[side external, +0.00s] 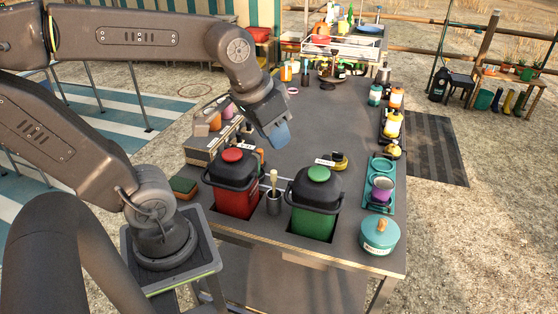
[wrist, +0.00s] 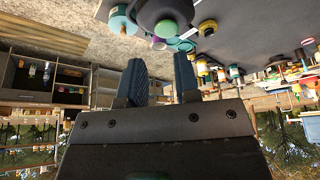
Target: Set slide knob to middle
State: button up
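My gripper (side external: 277,132) hangs above the table, behind the red-lidded and green-lidded bins, with its blue fingers pointing down in the side external view. In the wrist view my gripper (wrist: 161,78) has its two blue fingers apart, with nothing between them. I cannot make out a slide knob in either view. A low wood-fronted box (side external: 198,154) stands at the table's left edge, to the left of my gripper. Its top is partly covered by round items, and any knob on it is too small to tell.
A red-lidded bin (side external: 236,196) and a green-lidded bin (side external: 315,205) stand in front, with a utensil cup (side external: 274,204) between them. A teal pot (side external: 380,236) is at front right. Several bottles (side external: 393,124) line the right edge. The table's middle (side external: 335,115) is clear.

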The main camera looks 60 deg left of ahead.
jog(key=o, duration=0.4)
jog(key=w+a+n+g, duration=0.1)
jog(key=w+a, duration=0.1)
jog(key=w+a+n, duration=0.1)
jog(key=w+a, duration=0.2)
jog(key=w+a+n+g, duration=0.1)
jog(key=w+a, duration=0.1)
jog(key=a, duration=0.1)
jog(key=shift+w+f+g, duration=0.1)
jog(key=shift+w+g, duration=0.15)
jog(key=shift+g, duration=0.05)
jog(key=shift+c, duration=0.2)
jog(key=w+a+f+n+g+h, duration=0.1)
jog(key=a+f+n, duration=0.1)
jog(key=a+f, duration=0.5)
jog(key=w+a+f+n+g+h, duration=0.1)
jog(key=a+f+n+g+h, duration=0.15)
jog(key=a, duration=0.75)
jog(key=w+a+f+n+g+h, duration=0.1)
jog(key=w+a+f+n, duration=0.1)
jog(key=a+f, duration=0.5)
jog(key=shift+t, duration=0.25)
jog(key=x, duration=0.7)
jog(key=s+a+x, duration=0.1)
jog(key=x, duration=0.3)
jog(key=shift+w, duration=0.1)
jog(key=shift+c, duration=0.2)
grip_shut()
